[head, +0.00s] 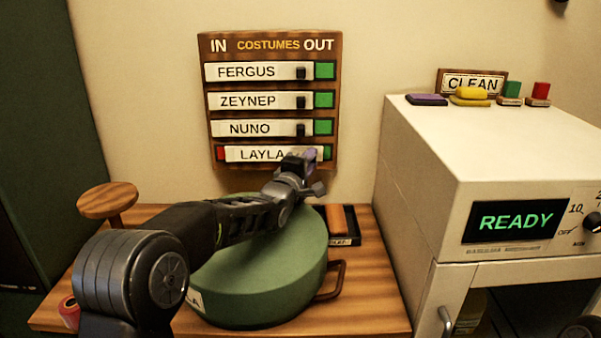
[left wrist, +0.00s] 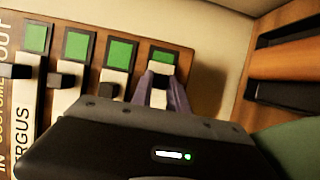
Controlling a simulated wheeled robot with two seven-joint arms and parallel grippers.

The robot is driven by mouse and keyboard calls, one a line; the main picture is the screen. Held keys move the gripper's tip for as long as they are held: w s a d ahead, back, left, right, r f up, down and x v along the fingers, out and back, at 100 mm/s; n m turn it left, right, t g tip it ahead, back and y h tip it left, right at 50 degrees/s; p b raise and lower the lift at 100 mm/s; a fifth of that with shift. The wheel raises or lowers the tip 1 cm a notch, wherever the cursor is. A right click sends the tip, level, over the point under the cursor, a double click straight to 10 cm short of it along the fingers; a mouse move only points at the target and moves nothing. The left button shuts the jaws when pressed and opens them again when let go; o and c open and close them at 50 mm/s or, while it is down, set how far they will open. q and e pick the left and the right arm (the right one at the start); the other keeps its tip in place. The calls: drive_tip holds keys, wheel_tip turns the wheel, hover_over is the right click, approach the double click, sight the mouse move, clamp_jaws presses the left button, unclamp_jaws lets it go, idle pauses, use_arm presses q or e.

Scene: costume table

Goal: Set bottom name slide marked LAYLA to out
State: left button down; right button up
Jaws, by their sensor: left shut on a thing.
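The IN/OUT board (head: 204,120) hangs on the wall. Its bottom name slide, marked LAYLA (head: 258,154), sits further right than the slides above it. A red patch (head: 221,153) shows at its left end, and a narrow green strip (head: 327,153) at its right. My left gripper (head: 308,158) is at the right part of this slide, shut on its knob, which the fingers hide. In the left wrist view the purplish fingers (left wrist: 163,92) close over the end of the bottom slide, just below a shortened green patch (left wrist: 163,57). My right gripper is not in view.
The FERGUS (head: 246,72), ZEYNEP (head: 248,101) and NUNO (head: 250,129) slides sit left with green showing. A green round case (head: 262,280) stands under my left arm on the wooden table. A white machine reading READY (head: 515,221) stands at right.

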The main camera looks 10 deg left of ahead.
use_arm(q)
drive_tip(key=d, duration=0.1)
drive_tip(key=d+b, duration=0.1)
drive_tip(key=shift+w+d+f, duration=0.15)
drive_tip(key=shift+w+d, duration=0.2)
drive_tip(key=c, duration=1.3)
unclamp_jaws()
drive_tip(key=shift+d, duration=0.15)
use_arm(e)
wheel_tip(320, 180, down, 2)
use_arm(q)
drive_tip(key=s, duration=0.2)
drive_tip(key=s+b, duration=0.1)
drive_tip(key=s, duration=0.2)
drive_tip(key=s+a, duration=0.1)
drive_tip(key=s, duration=0.1)
drive_tip(key=shift+s+a, duration=0.1)
drive_tip(key=shift+s, duration=0.25)
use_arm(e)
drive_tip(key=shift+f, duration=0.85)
